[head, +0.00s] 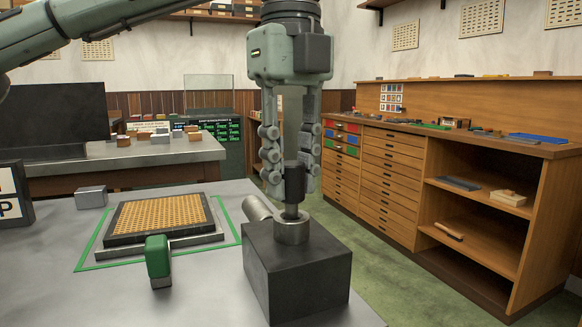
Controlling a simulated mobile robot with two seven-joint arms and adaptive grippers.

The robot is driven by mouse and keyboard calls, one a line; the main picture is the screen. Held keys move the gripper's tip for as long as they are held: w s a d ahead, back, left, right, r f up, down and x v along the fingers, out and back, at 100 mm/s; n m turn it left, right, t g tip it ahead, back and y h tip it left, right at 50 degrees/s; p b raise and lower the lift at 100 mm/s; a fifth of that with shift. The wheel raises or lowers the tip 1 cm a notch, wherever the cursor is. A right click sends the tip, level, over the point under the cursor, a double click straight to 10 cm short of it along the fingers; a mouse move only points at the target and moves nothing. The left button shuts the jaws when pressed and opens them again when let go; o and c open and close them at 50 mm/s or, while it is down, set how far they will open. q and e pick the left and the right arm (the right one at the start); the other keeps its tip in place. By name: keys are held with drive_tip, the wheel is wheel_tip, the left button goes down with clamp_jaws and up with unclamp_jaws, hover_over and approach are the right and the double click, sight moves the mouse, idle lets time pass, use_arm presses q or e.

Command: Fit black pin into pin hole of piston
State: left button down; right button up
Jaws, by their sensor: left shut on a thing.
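My left gripper (290,190) points straight down and is shut on a black pin (294,181), which stands upright between the fingers. A narrower grey tip shows below the black part and meets the top of a metal collar (292,231). I cannot tell how deep the tip sits in it. The collar stands on a black block (296,272) at the table's front right and looks like the piston, with its hole hidden under the tip. A grey metal cylinder (257,208) lies tilted behind the block. My right gripper is not in view.
A green-and-grey stamp-like piece (158,260) stands left of the block. A black tray with a yellow grid (160,217) lies inside a green outline. A small grey block (91,197) is at the back left. The grey table (205,290) is clear between stamp and block.

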sight(291, 163)
use_arm(q)
drive_tip(key=shift+f+b, duration=0.65)
drive_tip(key=shift+f, duration=0.3)
drive_tip(key=c, duration=1.2)
unclamp_jaws()
drive_tip(key=shift+o, duration=0.2)
wheel_tip(291, 163, up, 12)
drive_tip(key=shift+r, duration=0.1)
